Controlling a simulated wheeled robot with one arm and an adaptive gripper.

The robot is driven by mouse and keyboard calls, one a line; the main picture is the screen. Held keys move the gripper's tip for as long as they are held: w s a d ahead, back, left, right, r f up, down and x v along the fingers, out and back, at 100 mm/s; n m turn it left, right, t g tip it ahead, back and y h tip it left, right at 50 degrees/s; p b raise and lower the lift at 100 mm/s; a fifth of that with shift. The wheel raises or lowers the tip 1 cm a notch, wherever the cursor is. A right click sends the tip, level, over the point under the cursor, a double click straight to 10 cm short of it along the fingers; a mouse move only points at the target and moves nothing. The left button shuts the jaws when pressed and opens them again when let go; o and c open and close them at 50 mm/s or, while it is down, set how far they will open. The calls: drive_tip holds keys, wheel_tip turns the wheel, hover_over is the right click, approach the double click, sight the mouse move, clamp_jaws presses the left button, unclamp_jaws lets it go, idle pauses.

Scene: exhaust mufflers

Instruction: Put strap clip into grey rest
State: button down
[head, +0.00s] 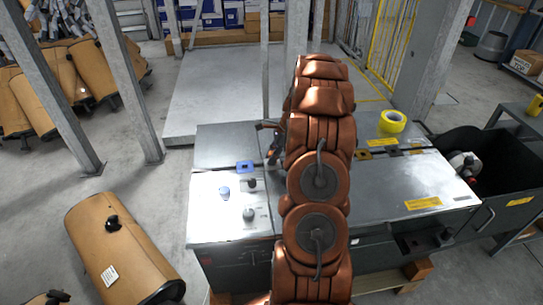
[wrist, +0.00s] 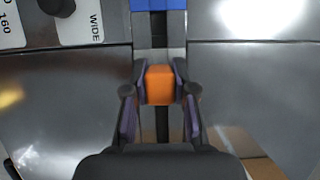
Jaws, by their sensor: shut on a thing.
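My gripper (wrist: 160,86) is shut on an orange block, which I take to be the strap clip (wrist: 160,84); its two fingertips press on the block's left and right sides. A dark strip shows above and below the block in the wrist view. In the head view my gripper (head: 271,140) is small and partly hidden by my arm, over the metal bench top, and the clip cannot be made out there. A small dark grey piece on the bench, right of my arm, may be the grey rest (head: 395,152), but I cannot be sure.
A blue square piece (head: 245,167) lies left of my gripper, near several knobs on a pale panel (head: 230,225). A yellow tape roll (head: 393,121) and a yellow-brown piece (head: 362,155) sit right of my arm. A black bin (head: 450,143) stands at the right.

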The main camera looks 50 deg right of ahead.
drive_tip(key=shift+f, duration=0.2)
drive_tip(key=c, duration=0.9)
unclamp_jaws()
drive_tip(key=shift+o, duration=0.2)
drive_tip(key=v, duration=1.2)
